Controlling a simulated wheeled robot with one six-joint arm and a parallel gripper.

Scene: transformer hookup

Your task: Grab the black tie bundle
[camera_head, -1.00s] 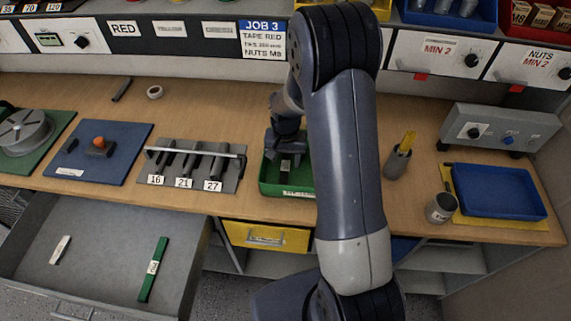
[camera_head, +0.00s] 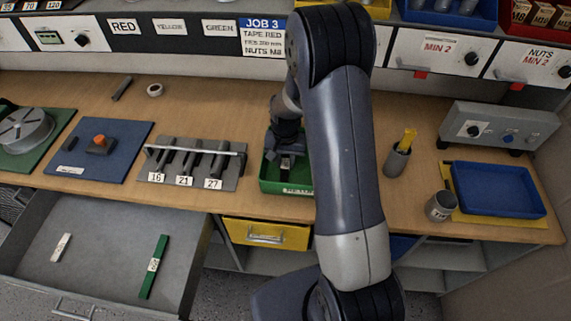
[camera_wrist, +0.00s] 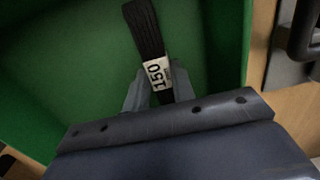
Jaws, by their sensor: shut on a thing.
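The black tie bundle (camera_wrist: 145,30) has a white band marked 150 and shows in the wrist view inside the green tray (camera_wrist: 60,80). My gripper (camera_wrist: 158,82) is shut on the bundle near its label, one finger on each side. In the head view my gripper (camera_head: 287,150) reaches down into the green tray (camera_head: 290,188), and the bundle's pale label shows just below it. The lower end of the bundle is hidden by the gripper body in the wrist view.
A tool rack (camera_head: 190,175) marked 16, 21 and 27 stands left of the tray. A cup (camera_head: 398,158) with a yellow item and a blue tray (camera_head: 498,190) are to the right. An open grey drawer (camera_head: 110,250) lies at lower left.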

